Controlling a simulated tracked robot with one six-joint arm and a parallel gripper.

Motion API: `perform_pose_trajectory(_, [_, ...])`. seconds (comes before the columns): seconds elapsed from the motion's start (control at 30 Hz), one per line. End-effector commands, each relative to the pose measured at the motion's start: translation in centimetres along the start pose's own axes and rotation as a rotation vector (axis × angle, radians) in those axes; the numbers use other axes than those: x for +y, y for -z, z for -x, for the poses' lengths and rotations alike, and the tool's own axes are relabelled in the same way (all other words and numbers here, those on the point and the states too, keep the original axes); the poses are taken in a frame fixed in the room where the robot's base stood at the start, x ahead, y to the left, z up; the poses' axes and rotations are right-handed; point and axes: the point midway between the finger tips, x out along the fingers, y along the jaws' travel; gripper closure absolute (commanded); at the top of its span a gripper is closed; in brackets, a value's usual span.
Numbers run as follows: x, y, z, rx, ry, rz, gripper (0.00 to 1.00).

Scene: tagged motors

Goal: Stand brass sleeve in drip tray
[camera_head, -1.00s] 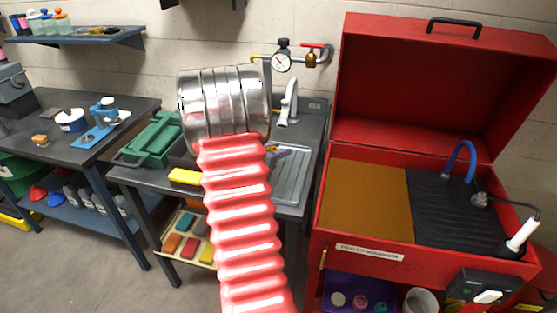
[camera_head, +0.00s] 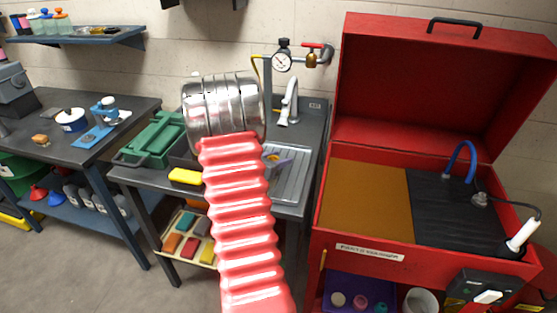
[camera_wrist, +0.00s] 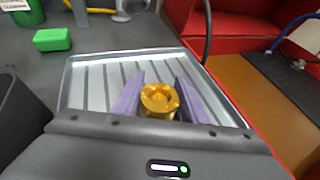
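The brass sleeve (camera_wrist: 160,100) is between the two purple fingers of my gripper (camera_wrist: 161,88) in the wrist view. The fingers press against both its sides, and its round open top faces the camera. The drip tray (camera_wrist: 90,78) is a pale grey ribbed tray with a raised rim, under and beyond the sleeve. The sleeve's lower end is hidden, so I cannot tell whether it touches the tray. In the head view the drip tray (camera_head: 297,178) lies right of my red arm; part of my gripper (camera_head: 277,159) shows over its left side.
A dark basin (camera_wrist: 18,115) lies left of the tray. A green block (camera_wrist: 52,39) sits behind it. The tap (camera_head: 289,100) stands at the back. A red open-lidded washer (camera_head: 437,95) is close on the right. A green caddy (camera_head: 153,140) and yellow block (camera_head: 186,176) are on the left.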

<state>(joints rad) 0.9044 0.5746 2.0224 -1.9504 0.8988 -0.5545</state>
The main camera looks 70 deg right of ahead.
Motion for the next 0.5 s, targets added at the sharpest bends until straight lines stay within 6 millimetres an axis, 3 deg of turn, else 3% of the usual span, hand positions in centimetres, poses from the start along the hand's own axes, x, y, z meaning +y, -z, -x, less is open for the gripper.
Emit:
perform_pose_trajectory(0.17, [-0.02, -0.01, -0.01, 0.0, 0.0, 0.0, 0.48])
perform_pose_trajectory(0.5, [-0.03, -0.24, 0.08, 0.0, 0.0, -0.001, 0.48])
